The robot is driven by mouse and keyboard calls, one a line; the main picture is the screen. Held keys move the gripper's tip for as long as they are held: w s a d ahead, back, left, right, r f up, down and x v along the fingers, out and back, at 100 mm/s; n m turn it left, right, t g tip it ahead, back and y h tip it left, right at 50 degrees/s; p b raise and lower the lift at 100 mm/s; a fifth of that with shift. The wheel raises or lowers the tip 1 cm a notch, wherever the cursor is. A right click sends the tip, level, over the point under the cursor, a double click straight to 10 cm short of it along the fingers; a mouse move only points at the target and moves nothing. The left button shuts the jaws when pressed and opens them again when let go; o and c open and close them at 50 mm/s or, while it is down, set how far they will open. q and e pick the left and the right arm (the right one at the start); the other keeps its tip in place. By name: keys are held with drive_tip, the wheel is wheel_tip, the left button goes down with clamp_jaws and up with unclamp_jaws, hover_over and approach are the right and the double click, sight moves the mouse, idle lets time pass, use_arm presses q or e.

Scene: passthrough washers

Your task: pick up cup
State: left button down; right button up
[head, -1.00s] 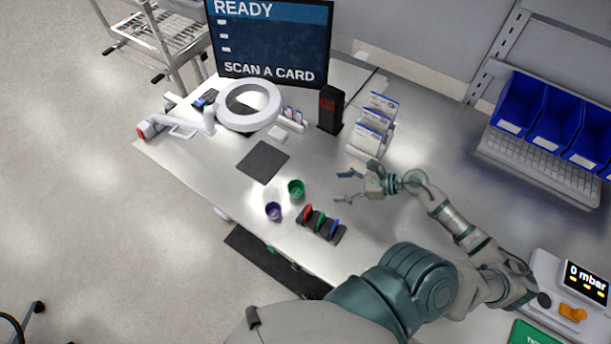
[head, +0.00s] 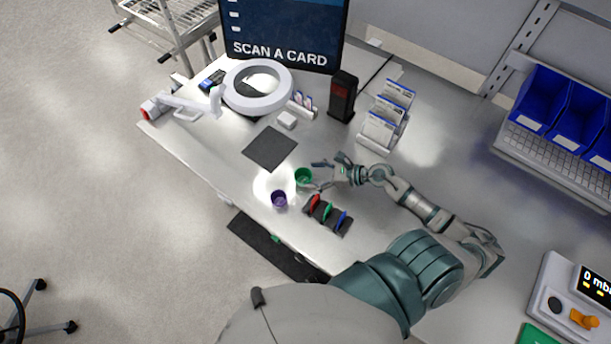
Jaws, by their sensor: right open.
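A green cup (head: 303,178) stands upright on the metal bench. A purple cup (head: 279,199) stands just to its lower left. My right gripper (head: 318,175) is open at the right side of the green cup, with one finger beyond it and one on the near side. I cannot tell whether a finger touches the cup. Nothing shows held in the gripper. My left gripper is not in view.
A dark rack with red, green and blue discs (head: 328,214) lies close below the gripper. A ring lamp (head: 257,87), a black device (head: 342,96) and a card holder (head: 386,116) stand behind. The bench (head: 215,150) is clear at left.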

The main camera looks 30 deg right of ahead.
sight(297, 176)
drive_tip(key=x, duration=0.2)
drive_tip(key=p+x, duration=0.1)
drive_tip(key=x, duration=0.2)
drive_tip(key=shift+a+r, duration=0.25)
drive_tip(key=shift+a, duration=0.3)
drive_tip(key=shift+w+a+f, duration=0.2)
drive_tip(key=shift+w+f, duration=0.1)
drive_tip(key=shift+w, duration=0.05)
drive_tip(key=shift+d, duration=0.15)
drive_tip(key=shift+d, duration=0.1)
drive_tip(key=shift+c, duration=0.3)
drive_tip(key=shift+s, duration=0.1)
drive_tip(key=c, duration=1)
drive_tip(key=shift+c, duration=0.2)
